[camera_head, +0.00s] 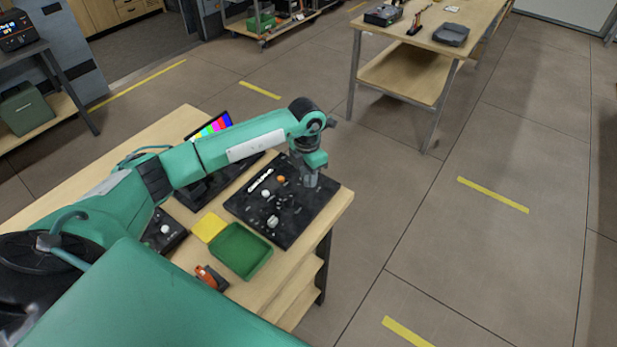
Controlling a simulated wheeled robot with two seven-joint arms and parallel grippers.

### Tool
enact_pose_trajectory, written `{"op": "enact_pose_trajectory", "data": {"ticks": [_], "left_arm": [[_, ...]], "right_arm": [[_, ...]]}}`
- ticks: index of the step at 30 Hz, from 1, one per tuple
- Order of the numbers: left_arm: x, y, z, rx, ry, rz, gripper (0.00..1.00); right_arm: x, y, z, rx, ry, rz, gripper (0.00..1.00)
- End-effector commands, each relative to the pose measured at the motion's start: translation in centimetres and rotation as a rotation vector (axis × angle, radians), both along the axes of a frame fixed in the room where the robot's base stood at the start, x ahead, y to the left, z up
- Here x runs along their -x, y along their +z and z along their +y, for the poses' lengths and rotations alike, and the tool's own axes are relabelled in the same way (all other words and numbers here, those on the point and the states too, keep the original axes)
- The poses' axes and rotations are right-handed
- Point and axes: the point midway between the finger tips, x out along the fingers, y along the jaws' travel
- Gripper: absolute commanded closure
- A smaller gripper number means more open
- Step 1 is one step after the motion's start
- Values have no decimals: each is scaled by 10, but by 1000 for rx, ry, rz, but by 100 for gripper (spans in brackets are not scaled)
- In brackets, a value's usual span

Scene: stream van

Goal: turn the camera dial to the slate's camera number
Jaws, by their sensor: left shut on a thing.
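A black control panel (249,204) lies on the wooden table, with white lettering, an orange knob (281,180), a white knob (266,194) and a dark knob with a pale top (272,221). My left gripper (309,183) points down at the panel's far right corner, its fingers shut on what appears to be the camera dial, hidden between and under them. The dial's setting cannot be read. No slate number is legible in this view. My right gripper is not in view.
A screen with colour bars (209,126) stands behind my left arm. A green tray (243,250), a yellow pad (209,227) and an orange-and-black object (211,277) lie in front of the panel. A second table (402,74) stands at the back.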

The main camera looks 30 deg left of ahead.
Motion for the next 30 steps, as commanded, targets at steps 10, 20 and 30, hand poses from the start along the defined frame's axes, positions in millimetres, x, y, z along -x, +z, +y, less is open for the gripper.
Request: {"op": "enact_pose_trajectory", "data": {"ticks": [10, 20, 30], "left_arm": [[-1, 2, 0, 0, -8, -3, 98], [-1, 1, 0, 0, -8, -2, 54], [-2, 16, 1, 0, -9, -5, 54]], "right_arm": [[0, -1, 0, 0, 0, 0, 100], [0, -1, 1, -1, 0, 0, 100], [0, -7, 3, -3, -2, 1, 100]]}}
